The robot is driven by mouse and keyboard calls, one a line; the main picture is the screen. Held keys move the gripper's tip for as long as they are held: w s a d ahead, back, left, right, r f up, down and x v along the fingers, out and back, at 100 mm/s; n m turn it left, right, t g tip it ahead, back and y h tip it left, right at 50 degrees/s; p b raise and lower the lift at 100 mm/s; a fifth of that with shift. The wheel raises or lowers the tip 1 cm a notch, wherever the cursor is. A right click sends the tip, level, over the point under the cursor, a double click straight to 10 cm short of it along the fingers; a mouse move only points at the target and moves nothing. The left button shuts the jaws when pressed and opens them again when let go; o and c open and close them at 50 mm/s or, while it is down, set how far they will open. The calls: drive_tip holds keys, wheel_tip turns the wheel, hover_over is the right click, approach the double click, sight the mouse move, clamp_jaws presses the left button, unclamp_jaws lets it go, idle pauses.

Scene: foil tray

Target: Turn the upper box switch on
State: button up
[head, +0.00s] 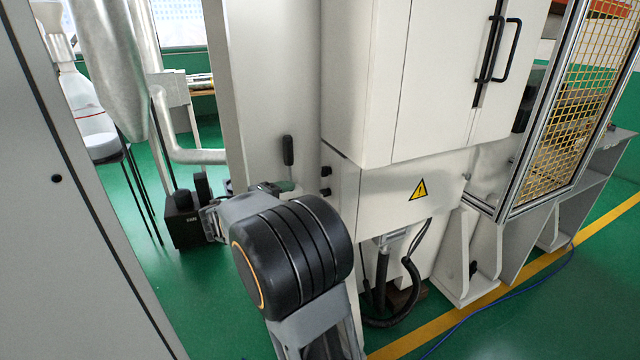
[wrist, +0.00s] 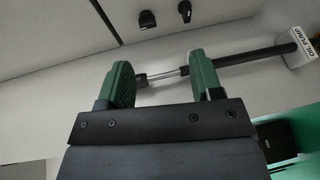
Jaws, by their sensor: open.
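Two small black box switches sit on the side of the white machine cabinet, the upper switch (head: 326,170) above the lower switch (head: 326,191) in the head view. The wrist view shows two black knobs beyond my fingers, a left knob (wrist: 147,19) and a right knob (wrist: 184,11); I cannot tell there which is the upper one. My gripper (wrist: 160,82) is open, with its green fingers apart and no knob between them. In the head view my gripper is mostly hidden behind my arm, left of the switches.
A lever with a black grip (head: 288,150) stands left of the switches. In the wrist view a metal rod (wrist: 165,75) crosses behind my fingers, near an "OIL PUMP" label (wrist: 312,50). A black box (head: 183,222) stands on the green floor. A grey panel (head: 60,180) borders the left.

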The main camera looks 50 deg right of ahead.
sight(322, 174)
drive_tip(key=shift+h, duration=0.8)
drive_tip(key=d, duration=0.5)
drive_tip(key=w+d+p, duration=0.1)
drive_tip(key=d, duration=0.4)
drive_tip(key=w+d, duration=0.1)
drive_tip(key=d, duration=0.4)
drive_tip(key=shift+d+r, duration=0.1)
drive_tip(key=shift+r, duration=0.1)
drive_tip(key=c, duration=0.9)
drive_tip(key=shift+f+t, duration=0.15)
drive_tip(key=shift+t, duration=0.15)
drive_tip(key=shift+c, duration=0.2)
